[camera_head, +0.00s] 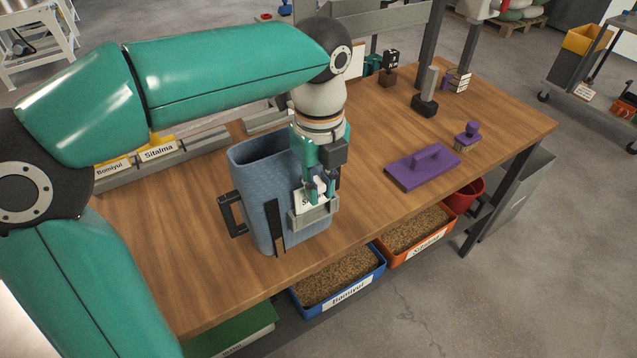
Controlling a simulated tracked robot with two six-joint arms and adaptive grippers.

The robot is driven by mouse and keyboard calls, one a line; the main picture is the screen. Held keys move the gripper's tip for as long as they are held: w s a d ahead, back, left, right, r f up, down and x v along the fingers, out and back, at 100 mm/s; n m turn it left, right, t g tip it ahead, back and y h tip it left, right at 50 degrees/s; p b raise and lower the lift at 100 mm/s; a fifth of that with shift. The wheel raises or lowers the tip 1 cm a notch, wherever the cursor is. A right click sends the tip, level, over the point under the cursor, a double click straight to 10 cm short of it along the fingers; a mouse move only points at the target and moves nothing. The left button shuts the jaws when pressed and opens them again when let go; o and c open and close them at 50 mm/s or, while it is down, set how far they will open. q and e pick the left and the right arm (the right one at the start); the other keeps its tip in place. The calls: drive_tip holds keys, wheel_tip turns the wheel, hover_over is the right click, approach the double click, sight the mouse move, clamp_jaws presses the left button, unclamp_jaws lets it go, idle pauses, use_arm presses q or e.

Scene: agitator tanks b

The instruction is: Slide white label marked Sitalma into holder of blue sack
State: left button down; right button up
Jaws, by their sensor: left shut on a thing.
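The blue sack (262,188) stands upright and open-topped on the wooden table, with a dark handle on its left side. A grey label holder (312,218) is on its front. My left gripper (320,197) is right at the holder, pointing down, and is shut on a white label (299,202). Only part of the label shows, with a letter S; the fingers hide the rest. The label is at the holder's upper edge, and I cannot tell whether its lower edge is inside. My right gripper is not in view.
A purple float (422,167) and a purple-handled brush (466,137) lie to the right. Blue (350,290) and orange (421,246) grain bins sit below the table's front edge.

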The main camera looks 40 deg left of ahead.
use_arm(q)
drive_tip(key=shift+p, duration=0.35)
idle(0.4)
drive_tip(key=shift+f+b, duration=1)
drive_tip(key=shift+f, duration=0.35)
idle(0.3)
drive_tip(key=c, duration=1)
unclamp_jaws()
drive_tip(key=shift+c, duration=0.2)
